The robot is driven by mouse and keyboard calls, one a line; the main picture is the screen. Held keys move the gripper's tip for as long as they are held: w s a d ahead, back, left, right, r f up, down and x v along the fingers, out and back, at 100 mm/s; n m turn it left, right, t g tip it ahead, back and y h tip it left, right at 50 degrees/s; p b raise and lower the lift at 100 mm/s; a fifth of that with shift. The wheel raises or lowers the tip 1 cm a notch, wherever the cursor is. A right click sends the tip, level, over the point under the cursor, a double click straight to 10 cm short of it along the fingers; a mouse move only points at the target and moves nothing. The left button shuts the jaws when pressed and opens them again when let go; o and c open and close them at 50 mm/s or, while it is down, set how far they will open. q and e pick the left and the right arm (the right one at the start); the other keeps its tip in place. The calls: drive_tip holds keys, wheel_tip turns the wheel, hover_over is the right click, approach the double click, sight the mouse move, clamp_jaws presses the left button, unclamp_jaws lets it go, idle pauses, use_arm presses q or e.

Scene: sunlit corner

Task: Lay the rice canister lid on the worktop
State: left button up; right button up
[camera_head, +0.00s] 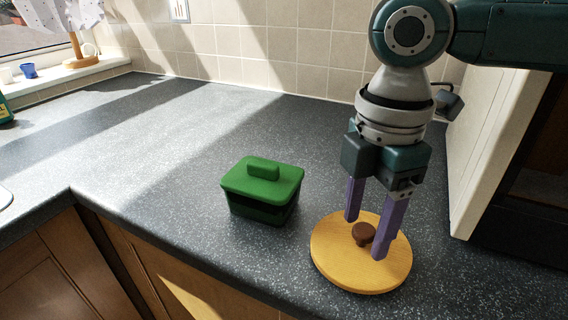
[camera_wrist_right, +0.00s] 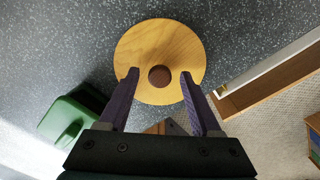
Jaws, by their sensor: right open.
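A round, pale wooden lid (camera_head: 335,262) with a dark brown knob (camera_head: 362,234) lies flat, knob up, on the dark speckled worktop (camera_head: 160,150), close to its front edge. No canister body shows beneath it. My right gripper (camera_head: 366,238) points down over the lid, open, with its purple fingers on either side of the knob and gaps between. In the right wrist view the lid (camera_wrist_right: 160,38) shows whole, and the knob (camera_wrist_right: 159,76) sits between the fingertips. My left gripper is out of view.
A green lidded box (camera_head: 262,190) stands on the worktop left of the lid; it also shows in the wrist view (camera_wrist_right: 66,120). A white panel (camera_head: 485,130) rises at the right. The worktop left of and behind the box is clear.

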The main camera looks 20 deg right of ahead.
sight(364, 229)
wheel_tip(364, 229, up, 12)
drive_tip(key=p, duration=0.1)
drive_tip(key=s+a+f+m+t+y, duration=0.1)
drive_tip(key=s+a+f+m+y, duration=0.15)
drive_tip(key=a+f, duration=0.3)
drive_tip(key=s+a+f+m+t+y, duration=0.1)
drive_tip(key=s+a+f+m, duration=0.1)
drive_tip(key=s+a+f, duration=0.35)
drive_tip(key=s+d+f+m+t+h, duration=0.1)
drive_tip(key=s+d+f+m+h, duration=0.1)
drive_tip(key=s+d+m, duration=0.6)
drive_tip(key=m+h, duration=0.1)
drive_tip(key=m, duration=0.1)
drive_tip(key=shift+m+t, duration=0.3)
drive_tip(key=shift+m, duration=0.05)
drive_tip(key=shift+r, duration=0.1)
